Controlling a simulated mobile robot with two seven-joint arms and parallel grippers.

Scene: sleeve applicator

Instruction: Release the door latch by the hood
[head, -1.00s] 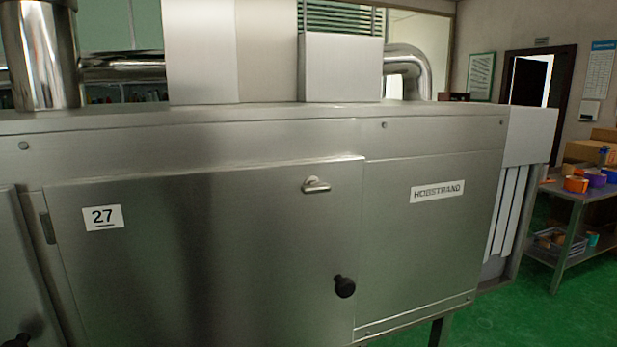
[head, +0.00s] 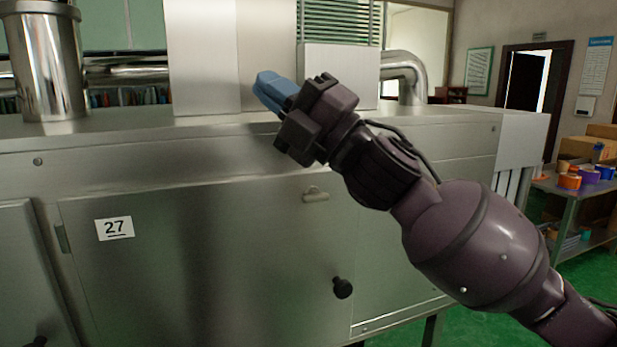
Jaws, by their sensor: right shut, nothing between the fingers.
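The steel door (head: 190,260) with a "27" label fills the left and middle of the machine front and looks shut. The door latch (head: 315,195), a small metal handle, sits at the door's upper right corner. A black knob (head: 342,288) is lower on the door's right side. My right gripper (head: 268,90) is shut and empty, its blue fingers pointing up and left. In the picture it is above and left of the latch, in front of the white hood box (head: 338,72) and the machine top. It does not touch the latch. My left gripper is not in view.
A tall white panel (head: 203,55) and a steel pipe (head: 48,60) rise from the machine top (head: 130,125). A side table (head: 572,190) with tape rolls and boxes stands at the right on green floor.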

